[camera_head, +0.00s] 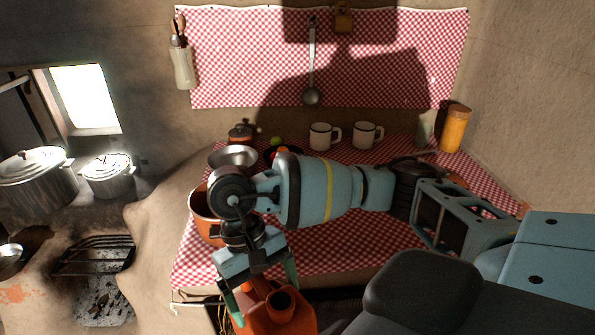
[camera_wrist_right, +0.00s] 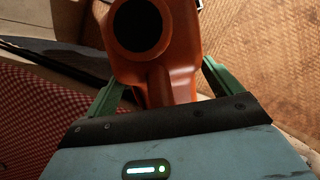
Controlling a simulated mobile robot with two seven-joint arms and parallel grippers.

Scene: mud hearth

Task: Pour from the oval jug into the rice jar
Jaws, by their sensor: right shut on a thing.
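The orange-brown oval jug (camera_head: 292,323) is at the bottom of the head view, its dark round mouth showing. My right gripper (camera_head: 262,287) is shut on it, with a green finger on either side. The jug appears in front of the table's front edge, apart from the tabletop. In the right wrist view the jug (camera_wrist_right: 182,70) sits between the fingers, its dark mouth toward the camera. I cannot tell for sure which vessel is the rice jar. An orange pot (camera_head: 200,214) stands at the table's left, partly hidden by my right arm. My left gripper is not in view.
A checked cloth (camera_head: 340,245) covers the table. A metal bowl (camera_head: 233,155), two white mugs (camera_head: 322,137) and a yellow-orange canister (camera_head: 454,130) stand toward the back. Lidded metal pots (camera_head: 108,178) stand on the hearth at left. The cloth's front middle looks clear.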

